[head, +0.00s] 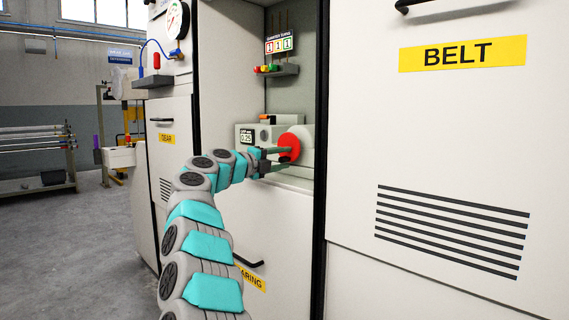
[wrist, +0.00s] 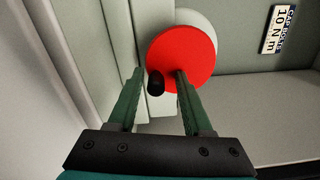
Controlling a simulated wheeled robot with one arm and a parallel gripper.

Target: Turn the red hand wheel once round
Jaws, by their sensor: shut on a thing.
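The red hand wheel (head: 289,143) is a round disc on a pale round housing, inside an open bay of the machine cabinet. In the wrist view the red hand wheel (wrist: 190,50) faces me and has a short black handle (wrist: 155,86) near its lower left edge. My gripper (head: 283,156) reaches into the bay from the left at the wheel. In the wrist view my gripper (wrist: 157,75) has its two green fingers on either side of the black handle and is shut on it. The right fingertip overlaps the disc.
A shelf (head: 276,71) with coloured knobs and a number sign (head: 279,44) are above. The BELT door (head: 450,130) closes off the right side. A bay wall stands close on the left. Open floor (head: 70,250) lies at far left.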

